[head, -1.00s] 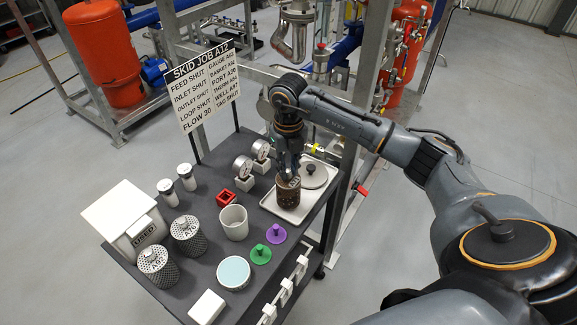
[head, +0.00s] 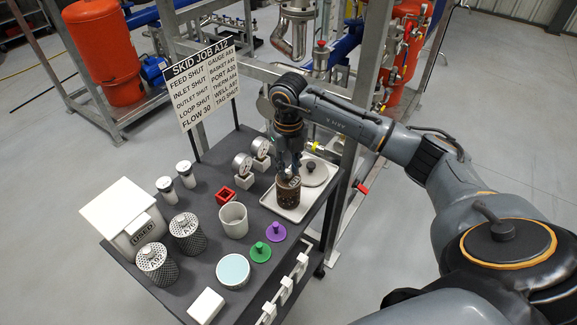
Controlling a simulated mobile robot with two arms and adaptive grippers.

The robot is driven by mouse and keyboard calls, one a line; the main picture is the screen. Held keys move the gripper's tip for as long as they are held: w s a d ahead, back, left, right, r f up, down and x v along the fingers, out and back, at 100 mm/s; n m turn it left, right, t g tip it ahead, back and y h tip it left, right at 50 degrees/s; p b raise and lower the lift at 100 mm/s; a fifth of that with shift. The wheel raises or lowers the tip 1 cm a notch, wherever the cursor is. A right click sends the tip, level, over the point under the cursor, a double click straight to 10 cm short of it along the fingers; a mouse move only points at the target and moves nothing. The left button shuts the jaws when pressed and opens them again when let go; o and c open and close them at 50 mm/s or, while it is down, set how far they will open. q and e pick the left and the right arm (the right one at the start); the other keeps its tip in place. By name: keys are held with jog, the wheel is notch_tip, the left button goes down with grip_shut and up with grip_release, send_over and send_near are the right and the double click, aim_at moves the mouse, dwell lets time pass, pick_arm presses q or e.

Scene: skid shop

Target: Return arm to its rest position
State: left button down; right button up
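My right arm reaches in from the right over the dark cart. My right gripper (head: 290,172) points down just above a brown perforated basket (head: 288,200), which stands upright on a white tray (head: 285,214). The top of the basket shows under the fingertips. The fingers are small and dark here, so I cannot tell if they are open or shut, or if they touch the basket. My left gripper is out of view.
The cart (head: 207,175) also holds a grey lid (head: 315,173), two gauges (head: 242,166), a white cup (head: 234,221), grey mesh baskets (head: 187,234) and a white USED box (head: 126,218). A sign (head: 205,85) and metal frame stand behind. Open floor lies right.

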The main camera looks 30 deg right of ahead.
jog(key=o, duration=0.6)
jog(key=shift+r+p, duration=2.5)
jog(key=shift+r, duration=1.3)
jog(key=shift+f, duration=0.1)
